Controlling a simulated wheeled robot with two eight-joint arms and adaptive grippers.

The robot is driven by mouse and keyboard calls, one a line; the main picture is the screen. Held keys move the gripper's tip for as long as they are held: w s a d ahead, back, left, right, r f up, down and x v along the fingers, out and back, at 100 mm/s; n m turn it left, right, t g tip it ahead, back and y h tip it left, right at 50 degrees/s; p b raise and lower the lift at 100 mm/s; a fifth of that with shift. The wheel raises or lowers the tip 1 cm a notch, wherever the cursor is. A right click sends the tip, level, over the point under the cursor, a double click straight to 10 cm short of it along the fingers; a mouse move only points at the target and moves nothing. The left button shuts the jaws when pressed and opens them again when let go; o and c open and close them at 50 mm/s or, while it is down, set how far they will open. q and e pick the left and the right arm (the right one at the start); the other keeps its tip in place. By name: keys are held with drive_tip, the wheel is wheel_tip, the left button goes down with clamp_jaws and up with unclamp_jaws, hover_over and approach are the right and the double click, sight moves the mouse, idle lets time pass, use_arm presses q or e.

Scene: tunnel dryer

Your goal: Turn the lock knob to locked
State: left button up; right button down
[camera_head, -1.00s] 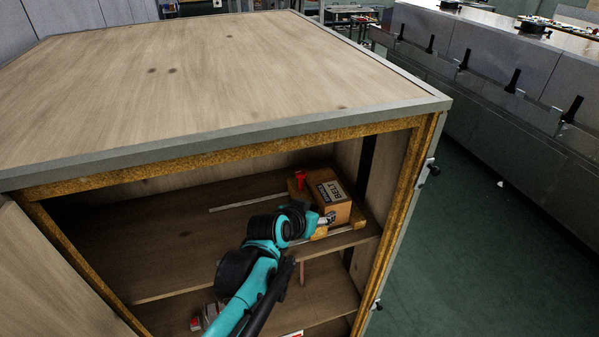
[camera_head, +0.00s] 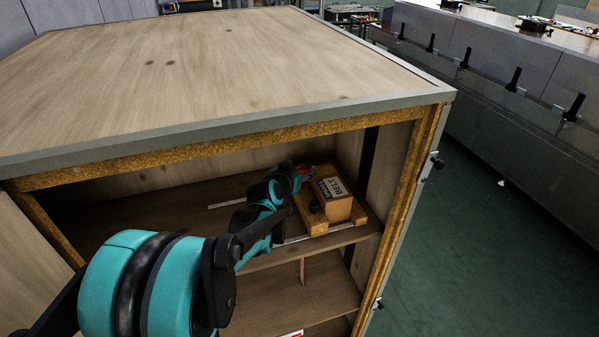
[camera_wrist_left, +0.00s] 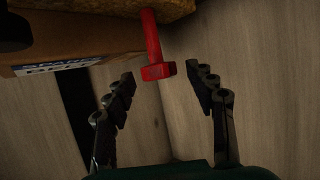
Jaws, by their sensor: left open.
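A red T-shaped knob (camera_wrist_left: 158,71), which I take to be the lock knob, shows in the left wrist view with a short crossbar on a red stem. In the head view only a bit of red (camera_head: 303,168) shows behind my left gripper (camera_head: 309,176). In the wrist view my left gripper (camera_wrist_left: 161,78) is open and empty, its fingers on either side of the knob's crossbar with gaps on both sides. I cannot tell the depth between fingertips and knob. My right gripper is not in view.
The knob is beside a cardboard box labelled BELT (camera_head: 338,208) on a wooden tray (camera_head: 318,226) inside the open cabinet (camera_head: 190,148). The cabinet's top panel is close above my arm. A lower shelf (camera_head: 285,290) lies below.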

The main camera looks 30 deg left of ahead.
use_arm(q)
drive_tip(key=shift+w, duration=0.2)
drive_tip(key=c, duration=1.2)
drive_tip(key=shift+o, duration=0.2)
drive_tip(key=shift+s+a+f, duration=0.1)
drive_tip(key=shift+m+h, duration=0.8)
drive_tip(key=shift+h, duration=0.1)
drive_tip(key=o, duration=1.2)
drive_tip(key=shift+c, duration=0.2)
